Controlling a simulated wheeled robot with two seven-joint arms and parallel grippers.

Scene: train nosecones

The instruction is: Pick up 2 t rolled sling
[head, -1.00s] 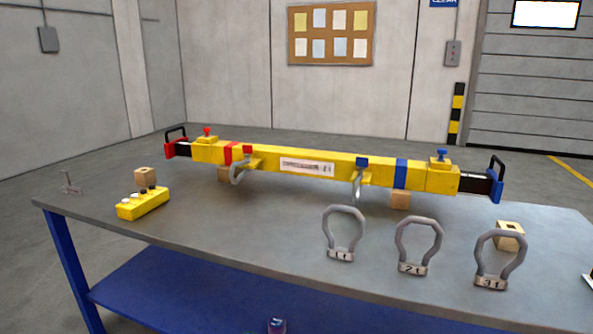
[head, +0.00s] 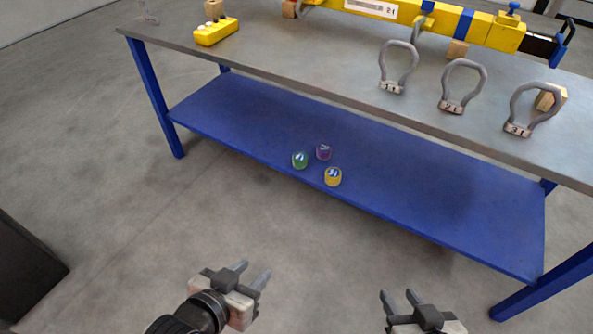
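Three small rolled slings lie close together on the blue lower shelf (head: 420,196) of the table: a green one (head: 300,160) at the left, a purple one (head: 323,152) behind, and a yellow one (head: 333,177) at the front. Each carries a small pale mark, too small to read surely, so I cannot tell by label which is the 2 t. My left gripper (head: 252,272) is open and empty, low in the view over the floor in front of the shelf. My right gripper (head: 398,293) is open and empty, further right. Both are well apart from the slings.
The grey tabletop (head: 300,50) overhangs the shelf. On it stand shackles marked 1t (head: 396,68), 2t (head: 462,85) and 3t (head: 531,110), a yellow beam (head: 480,28) and a yellow control box (head: 216,32). A dark object (head: 25,265) is at the left edge.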

